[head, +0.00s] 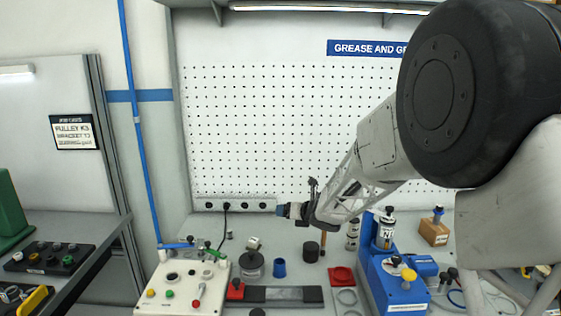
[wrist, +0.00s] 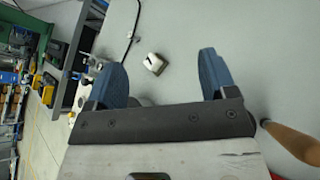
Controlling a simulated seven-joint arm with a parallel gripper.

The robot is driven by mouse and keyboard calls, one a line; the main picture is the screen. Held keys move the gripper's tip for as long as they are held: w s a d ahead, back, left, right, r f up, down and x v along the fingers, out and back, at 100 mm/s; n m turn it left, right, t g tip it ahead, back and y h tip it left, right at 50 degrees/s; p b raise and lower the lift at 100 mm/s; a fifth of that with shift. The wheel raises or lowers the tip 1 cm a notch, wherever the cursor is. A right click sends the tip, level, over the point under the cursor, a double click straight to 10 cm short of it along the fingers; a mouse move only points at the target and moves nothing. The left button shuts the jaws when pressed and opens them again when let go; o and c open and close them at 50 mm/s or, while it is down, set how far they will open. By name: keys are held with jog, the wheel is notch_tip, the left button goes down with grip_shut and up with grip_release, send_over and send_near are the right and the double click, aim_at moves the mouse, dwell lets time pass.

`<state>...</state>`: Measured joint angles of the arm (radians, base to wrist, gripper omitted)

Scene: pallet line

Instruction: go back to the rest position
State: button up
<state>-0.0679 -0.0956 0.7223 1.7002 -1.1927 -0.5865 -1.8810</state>
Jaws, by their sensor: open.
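My gripper (head: 282,210) hangs over the back of the workbench (head: 210,228) in front of the pegboard, with its blue fingertips pointing left in the head view. In the wrist view my gripper (wrist: 158,66) has its two blue fingers wide apart, with nothing held between them. A small whitish block with a dark mark (wrist: 153,63) shows between the fingers there, beyond the tips and apart from them.
Below my gripper stand a blue cup (head: 280,268), a black cylinder (head: 311,252) and a dark round fixture (head: 252,268). A button panel (head: 180,291) is left; a blue machine (head: 391,285) is right. A wooden handle (wrist: 292,140) shows beside my gripper's body.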

jog(key=s+d+r+m+h, duration=0.5)
jog(key=s+d+r+m, duration=0.15)
jog(key=s+m, duration=0.4)
jog(key=s+d+r+m+h, duration=0.4)
jog(key=s+d+r+m, duration=0.2)
jog(key=s+d+m, duration=0.35)
jog(key=s+f+m+g+y, duration=0.1)
jog(key=s+m+g, duration=0.6)
jog(key=s+m, duration=1.2)
jog(key=s+a+f, duration=0.1)
jog(key=s, duration=1.2)
jog(key=shift+f+g, duration=0.2)
jog(key=shift+g, duration=0.1)
jog(key=shift+s, duration=0.1)
